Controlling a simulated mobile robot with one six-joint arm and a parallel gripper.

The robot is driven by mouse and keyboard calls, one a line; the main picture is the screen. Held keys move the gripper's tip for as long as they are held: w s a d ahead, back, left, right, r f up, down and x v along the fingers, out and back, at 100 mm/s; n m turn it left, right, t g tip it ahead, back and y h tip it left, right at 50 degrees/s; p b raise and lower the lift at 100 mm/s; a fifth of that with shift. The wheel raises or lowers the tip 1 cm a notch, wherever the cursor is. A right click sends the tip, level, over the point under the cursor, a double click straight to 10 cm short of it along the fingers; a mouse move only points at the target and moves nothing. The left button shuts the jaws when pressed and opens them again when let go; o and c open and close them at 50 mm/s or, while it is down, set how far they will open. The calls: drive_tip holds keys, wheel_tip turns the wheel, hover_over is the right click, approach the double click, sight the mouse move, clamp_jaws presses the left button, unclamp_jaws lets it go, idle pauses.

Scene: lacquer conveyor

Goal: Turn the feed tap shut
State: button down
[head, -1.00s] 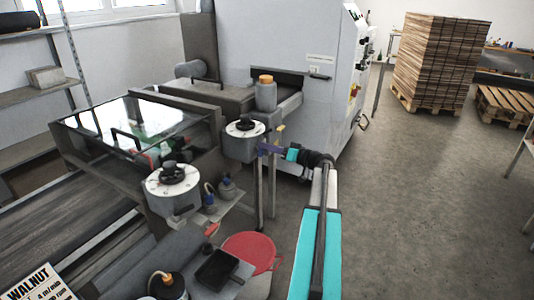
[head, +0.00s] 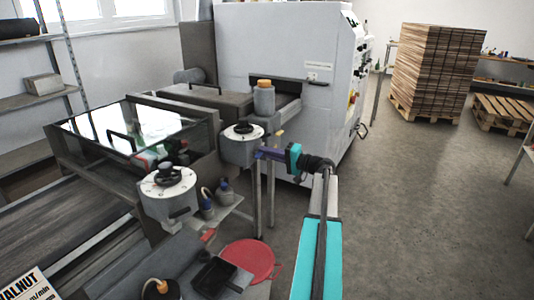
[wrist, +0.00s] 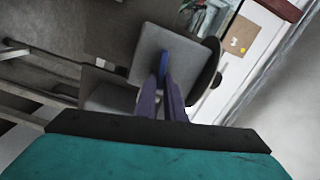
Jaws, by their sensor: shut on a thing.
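The feed tap's blue lever (wrist: 164,62) shows between my fingertips in the wrist view, in front of a grey housing. My gripper (wrist: 162,78), with dark purple fingers, is shut on it. In the head view my gripper (head: 262,153) reaches from the right to the side of the grey housing (head: 238,153) below the rear white dial (head: 243,132). The fingers mostly hide the lever there. The tap's body and the lever's exact angle cannot be made out.
A grey bottle with an orange cap (head: 264,98) stands behind the housing. A front white dial (head: 168,182), small cans and a red round lid (head: 248,260) are at the near left. A large white machine (head: 270,50) stands behind.

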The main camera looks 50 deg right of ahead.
drive_tip(key=shift+f+m, duration=0.15)
drive_tip(key=shift+m, duration=1.15)
drive_tip(key=c, duration=1.8)
unclamp_jaws()
drive_tip(key=shift+c, duration=0.2)
drive_tip(key=shift+s+f, duration=0.1)
drive_tip(key=b+v, duration=0.2)
drive_tip(key=v, duration=1.1)
drive_tip(key=shift+s, duration=0.3)
